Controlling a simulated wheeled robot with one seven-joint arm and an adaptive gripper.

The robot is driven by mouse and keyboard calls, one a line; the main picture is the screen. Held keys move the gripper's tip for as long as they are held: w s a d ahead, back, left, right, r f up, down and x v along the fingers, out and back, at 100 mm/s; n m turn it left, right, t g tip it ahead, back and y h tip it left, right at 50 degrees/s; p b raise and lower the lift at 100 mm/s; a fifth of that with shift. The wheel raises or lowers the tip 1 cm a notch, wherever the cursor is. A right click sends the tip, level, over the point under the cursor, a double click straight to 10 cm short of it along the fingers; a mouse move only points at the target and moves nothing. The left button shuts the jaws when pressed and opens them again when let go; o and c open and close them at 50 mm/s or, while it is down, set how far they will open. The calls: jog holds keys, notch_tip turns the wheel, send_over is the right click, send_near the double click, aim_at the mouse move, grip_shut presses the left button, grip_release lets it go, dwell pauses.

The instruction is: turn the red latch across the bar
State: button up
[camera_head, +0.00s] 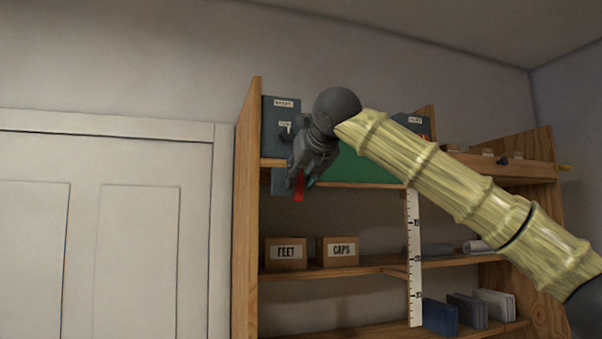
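The red latch (299,187) shows as a small upright red piece just below the upper shelf's front edge, left of centre. My gripper (300,178) points down and is right at the red latch, overlapping it in the picture. I cannot tell whether the fingers touch the latch or are closed on it. A small teal bit shows beside the fingertips. The bar cannot be made out; my gripper covers part of that area.
A wooden shelf unit (246,200) stands against the wall. A blue-grey labelled box (281,112) is on its upper shelf, close to my gripper. A green panel (365,168) is behind my arm. Cartons marked FEET (286,253) and CAPS (343,250) sit lower. A white door (105,230) is left.

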grip_shut()
dwell(0.3)
jog(key=shift+s+a+n+t+h+b, duration=0.1)
jog(key=shift+n+t+h+b, duration=0.05)
jog(key=shift+n+h+b, duration=0.3)
jog(key=shift+s+a+n+t+h+b, duration=0.15)
jog(key=shift+n+h, duration=0.1)
jog(key=shift+n, duration=0.3)
jog(key=shift+a+f+n+t+h+b, duration=0.15)
jog(key=shift+n+t+h+b, duration=0.25)
jog(key=shift+n+h, duration=0.6)
jog(key=shift+a+f+n+t+h+b, duration=0.15)
jog(key=shift+n+t+h+b, duration=0.4)
jog(key=shift+n, duration=1)
jog(key=shift+a+f+n+t+h+b, duration=0.1)
jog(key=shift+f+n+t+h+b, duration=0.35)
jog(key=shift+n, duration=1.15)
jog(key=shift+a+f+n+t+h+b, duration=0.15)
jog(key=shift+n+t+b, duration=0.6)
jog(key=shift+n, duration=0.8)
jog(key=shift+r, duration=0.1)
